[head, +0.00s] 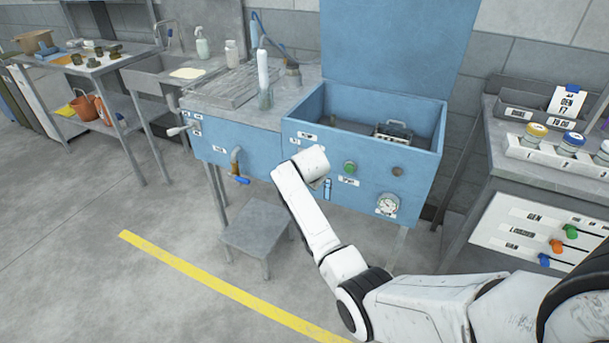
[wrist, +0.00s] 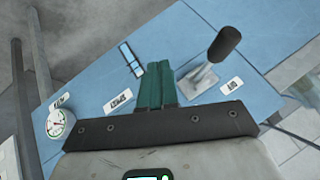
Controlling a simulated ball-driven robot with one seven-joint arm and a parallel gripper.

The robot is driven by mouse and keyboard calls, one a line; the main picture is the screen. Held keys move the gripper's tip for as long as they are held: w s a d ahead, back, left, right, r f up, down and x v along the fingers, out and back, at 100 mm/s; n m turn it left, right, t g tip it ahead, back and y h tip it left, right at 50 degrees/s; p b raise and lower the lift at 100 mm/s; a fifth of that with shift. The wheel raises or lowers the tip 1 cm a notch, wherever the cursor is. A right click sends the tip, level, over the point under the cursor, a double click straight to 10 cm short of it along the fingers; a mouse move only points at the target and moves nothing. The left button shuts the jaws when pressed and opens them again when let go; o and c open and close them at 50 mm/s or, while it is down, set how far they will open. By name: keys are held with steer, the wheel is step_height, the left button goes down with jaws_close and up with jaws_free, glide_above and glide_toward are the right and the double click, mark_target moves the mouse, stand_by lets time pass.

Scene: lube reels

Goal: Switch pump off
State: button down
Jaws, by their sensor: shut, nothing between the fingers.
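The blue cabinet (head: 270,158) with a raised lid has a front panel, which also shows in the wrist view (wrist: 85,75). My gripper (head: 318,178) is in front of this panel; its fingers are hard to make out in the head view. In the wrist view its green fingers (wrist: 154,80) are together and empty. A lever with a black grip (wrist: 225,43) stands out from a grey plate (wrist: 198,80), right of the fingers and apart from them. A green button (head: 350,167) is on the panel. I cannot read which control is labelled for the pump.
A blue-handled tap (head: 241,179) sticks out at the left. A grey stool (head: 255,228) stands below. A bench with jars (head: 537,132) is at the right. The floor left is open.

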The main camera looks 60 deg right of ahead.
steer(key=w+v, duration=0.1)
steer(key=v, duration=0.8)
steer(key=shift+a, duration=0.2)
steer(key=shift+r, duration=0.1)
